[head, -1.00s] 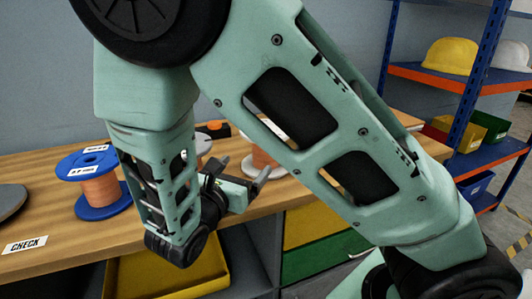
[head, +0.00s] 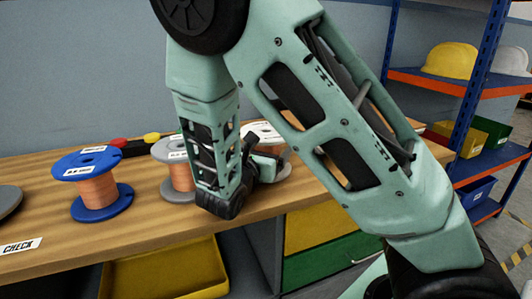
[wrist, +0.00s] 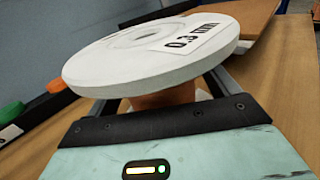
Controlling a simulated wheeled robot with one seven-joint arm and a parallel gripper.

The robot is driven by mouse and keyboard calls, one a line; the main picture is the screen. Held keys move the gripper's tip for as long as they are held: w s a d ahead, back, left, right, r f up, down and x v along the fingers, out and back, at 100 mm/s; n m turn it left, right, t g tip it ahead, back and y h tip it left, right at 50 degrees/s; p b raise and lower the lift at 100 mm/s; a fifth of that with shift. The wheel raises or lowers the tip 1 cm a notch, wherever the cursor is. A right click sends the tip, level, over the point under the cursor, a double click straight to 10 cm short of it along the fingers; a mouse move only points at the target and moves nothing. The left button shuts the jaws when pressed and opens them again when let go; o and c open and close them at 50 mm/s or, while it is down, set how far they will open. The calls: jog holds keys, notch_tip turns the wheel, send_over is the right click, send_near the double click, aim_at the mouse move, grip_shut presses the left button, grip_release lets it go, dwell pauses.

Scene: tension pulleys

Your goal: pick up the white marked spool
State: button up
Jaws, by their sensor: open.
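The white spool (head: 263,133) stands on the bench, partly hidden behind my arm. In the wrist view its white top flange (wrist: 150,50) fills the upper middle, with a label reading 0.3 mm, and a bit of copper winding (wrist: 165,97) shows below. My gripper (head: 268,165) is low at the spool, just right of my wrist. Its open fingers reach forward under the flange, one on each side of the winding. The flange hides the fingertips, and I cannot tell whether they touch the winding.
A grey spool (head: 178,151) stands close left of my wrist, and a blue spool (head: 91,162) farther left. A CHECK label (head: 20,246) lies near the bench's front edge. Small red and yellow items lie behind. Blue shelving (head: 460,80) stands at the right.

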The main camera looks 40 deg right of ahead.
jog(key=c, duration=1.5)
notch_tip(320, 180, up, 10)
jog(key=p, duration=0.3)
